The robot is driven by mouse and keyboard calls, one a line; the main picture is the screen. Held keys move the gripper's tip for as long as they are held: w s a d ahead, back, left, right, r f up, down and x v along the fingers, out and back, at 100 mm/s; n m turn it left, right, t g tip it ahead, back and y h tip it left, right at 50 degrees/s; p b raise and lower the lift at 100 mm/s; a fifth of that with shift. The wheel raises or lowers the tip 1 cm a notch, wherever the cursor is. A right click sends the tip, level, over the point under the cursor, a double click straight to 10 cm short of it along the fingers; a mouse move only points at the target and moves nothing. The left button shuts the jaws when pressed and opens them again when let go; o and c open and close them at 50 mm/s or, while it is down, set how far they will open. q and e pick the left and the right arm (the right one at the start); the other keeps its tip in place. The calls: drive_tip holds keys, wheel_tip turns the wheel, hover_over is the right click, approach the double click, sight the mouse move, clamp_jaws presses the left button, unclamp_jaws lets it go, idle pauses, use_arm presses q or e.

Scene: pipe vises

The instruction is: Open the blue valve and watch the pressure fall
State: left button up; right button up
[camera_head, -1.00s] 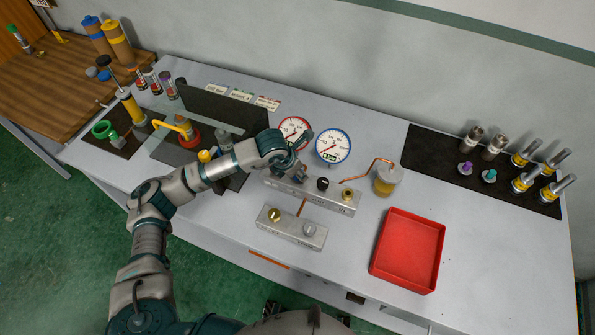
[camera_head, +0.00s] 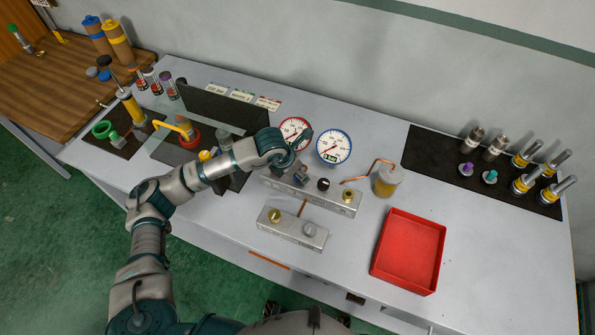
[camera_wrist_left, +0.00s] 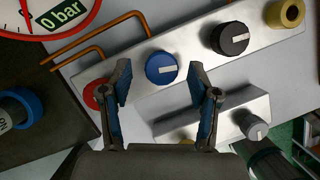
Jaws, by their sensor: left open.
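The blue valve (camera_wrist_left: 161,68) is a round knob with a white bar on the metal manifold (camera_head: 336,198). In the left wrist view it lies between the fingertips of my left gripper (camera_wrist_left: 159,78), with a gap on each side. The gripper is open and empty. In the head view my left gripper (camera_head: 297,172) is over the manifold's left end and largely hides the blue valve. The blue-rimmed gauge (camera_head: 333,146) stands behind the manifold; its value is too small to read. The red-rimmed gauge (camera_head: 294,132) reads 0 bar in the left wrist view (camera_wrist_left: 62,14).
A black knob (camera_wrist_left: 230,38) and a brass fitting (camera_wrist_left: 285,13) are on the manifold. A red knob (camera_wrist_left: 95,96) is partly behind a finger. A smaller block (camera_head: 292,231) stands in front. A red tray (camera_head: 408,251) is at right. Copper pipes run behind the manifold.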

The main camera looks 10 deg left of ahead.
use_arm(q)
drive_tip(key=v, duration=1.1)
drive_tip(key=shift+a+f, duration=0.1)
drive_tip(key=shift+f, duration=0.05)
